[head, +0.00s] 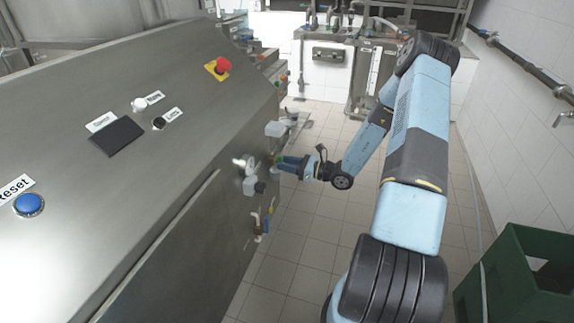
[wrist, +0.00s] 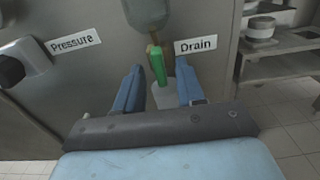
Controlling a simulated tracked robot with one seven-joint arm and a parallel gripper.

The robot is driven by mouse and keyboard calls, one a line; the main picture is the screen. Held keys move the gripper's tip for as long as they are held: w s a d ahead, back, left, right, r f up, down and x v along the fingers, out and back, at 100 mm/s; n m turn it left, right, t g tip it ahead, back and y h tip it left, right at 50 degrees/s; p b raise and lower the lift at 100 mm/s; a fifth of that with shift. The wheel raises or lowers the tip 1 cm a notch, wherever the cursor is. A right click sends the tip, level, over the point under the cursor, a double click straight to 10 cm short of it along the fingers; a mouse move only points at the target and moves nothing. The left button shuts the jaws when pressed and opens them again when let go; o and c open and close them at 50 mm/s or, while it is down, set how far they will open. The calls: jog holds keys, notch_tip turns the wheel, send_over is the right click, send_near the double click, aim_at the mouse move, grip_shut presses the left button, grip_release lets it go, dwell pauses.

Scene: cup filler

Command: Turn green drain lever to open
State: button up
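The green drain lever (wrist: 158,68) shows in the wrist view, just left of the white "Drain" label (wrist: 196,45) on the steel panel. It hangs roughly upright below a grey metal fitting (wrist: 148,18). My gripper (wrist: 159,80) is open, with one blue finger on each side of the lever and a visible gap to both. In the head view my gripper (head: 281,161) reaches the machine's right side, and I cannot make out the green lever there.
A "Pressure" label (wrist: 73,43) and a black knob (wrist: 12,70) are left of the lever. Blue-handled (head: 266,226) and yellow-handled valves (head: 272,207) sit lower on the machine. A green crate (head: 500,285) stands at the right. The tiled floor between is clear.

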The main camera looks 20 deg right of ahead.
jog(key=v, duration=1.3)
jog(key=shift+s+d, duration=0.25)
jog(key=shift+d, duration=0.1)
jog(key=s+a+r+n+g+h, duration=0.25)
jog(key=a+r+n+g, duration=0.2)
jog(key=r, duration=0.25)
jog(key=s+a+r+n+g+h, duration=0.1)
jog(key=s+a+r+n+g, duration=0.25)
jog(key=r+n, duration=0.3)
jog(key=s+a+r+n+g+h, duration=0.25)
jog(key=s+a+r+n, duration=0.2)
jog(key=r, duration=0.25)
jog(key=s+r+n+t+h, duration=0.5)
jog(key=s+r+n+h, duration=0.3)
jog(key=s+r, duration=0.9)
jog(key=shift+a+r+n+h, duration=0.15)
jog(key=shift+a+n+h, duration=0.25)
jog(key=shift+n, duration=0.55)
